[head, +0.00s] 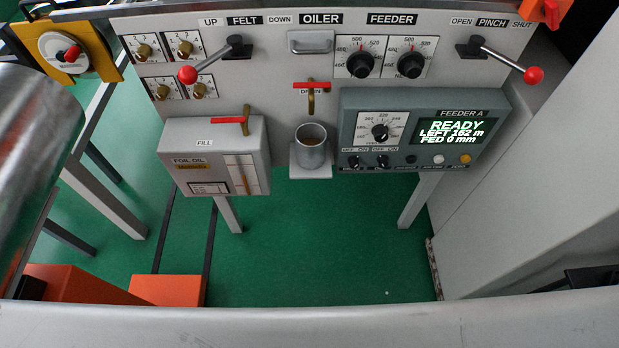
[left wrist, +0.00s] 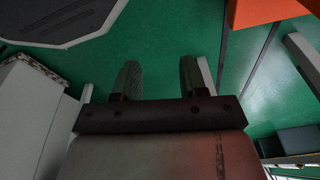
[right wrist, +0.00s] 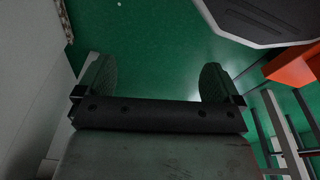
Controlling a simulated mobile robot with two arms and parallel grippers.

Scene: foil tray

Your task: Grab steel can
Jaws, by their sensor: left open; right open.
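The steel can (head: 312,148) stands upright on a small grey shelf (head: 311,173) under the drain tap (head: 311,96) in the head view. Something brownish shows inside its mouth. Neither gripper shows in the head view. My left gripper (left wrist: 160,78) is open and empty over the green floor in the left wrist view. My right gripper (right wrist: 156,80) is open and empty over the green floor in the right wrist view. The can is not seen in either wrist view, so its distance from the grippers cannot be told.
The foil oil box (head: 215,157) with a red-handled tap is left of the can, and the Feeder A box (head: 425,130) is right of it. Red-knobbed levers (head: 188,75) (head: 533,75) stick out above. A steel roller (head: 35,130) is at far left. Green floor lies open below.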

